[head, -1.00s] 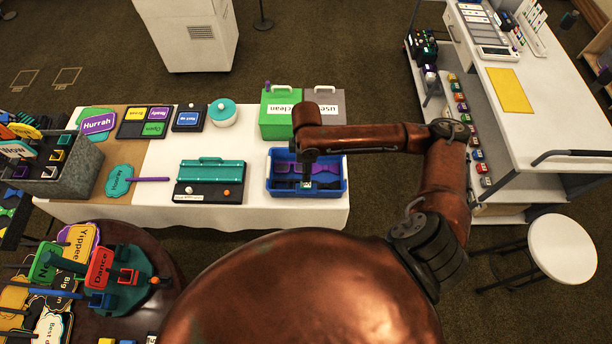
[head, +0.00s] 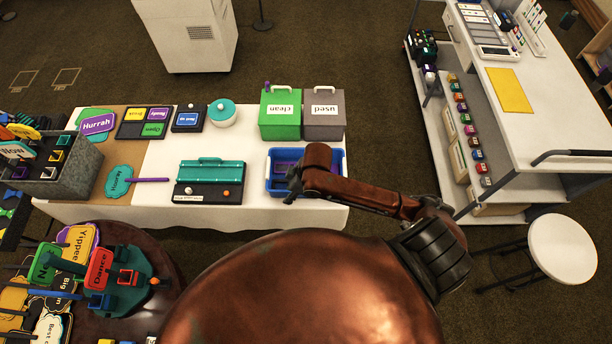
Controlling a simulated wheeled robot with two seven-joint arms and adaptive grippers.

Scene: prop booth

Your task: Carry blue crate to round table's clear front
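The blue crate (head: 341,158) sits on the right end of the white-covered table, with something purple and dark inside. My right arm covers its front right part. My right gripper (head: 293,187) is at the crate's front left side, over or beside the rim; I cannot tell whether it touches. Its fingers are small and dark, and their opening is unclear. My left gripper is not in view. A dark brown round table (head: 168,262) stands at lower left, partly cut off by the frame and my body, with several signs on it.
Green (head: 280,116) and grey (head: 324,121) boxes stand behind the crate; a teal-lidded case (head: 209,177) lies to its left. A teal stand (head: 137,285) with signs occupies the round table's middle. A white stool (head: 562,248) and a shelf cart (head: 530,130) are at right.

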